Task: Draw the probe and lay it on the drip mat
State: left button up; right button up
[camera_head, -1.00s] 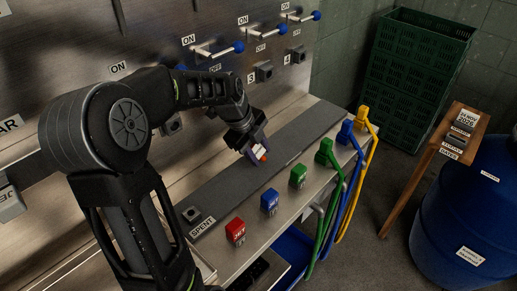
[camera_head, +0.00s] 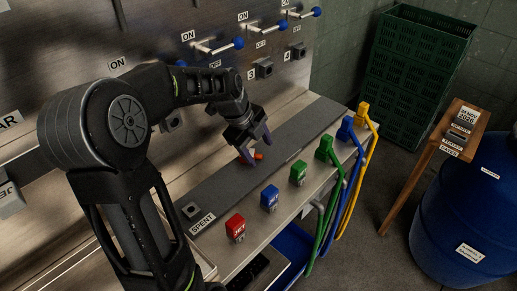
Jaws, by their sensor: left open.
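My left gripper (camera_head: 257,149) is open above the long grey mat (camera_head: 290,145) that runs along the bench. A small orange-red piece (camera_head: 259,156), which may be part of the probe, shows at its fingertips, low over or on the mat. The fingers hide the rest of it, and I cannot tell whether they touch it. I cannot make out the probe's whole shape. My right gripper is not in view.
Red (camera_head: 235,227), blue (camera_head: 269,198) and green (camera_head: 298,173) blocks line the bench's front edge. Coloured hose handles (camera_head: 324,149) stand at its right end. A socket by the SPENT label (camera_head: 202,223) is at the left. Levers (camera_head: 218,47) stick out of the wall.

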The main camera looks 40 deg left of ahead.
pick_arm(q)
jog(key=b+v, duration=0.1)
jog(key=v, duration=0.6)
jog(key=shift+r, duration=0.3)
dwell(0.8)
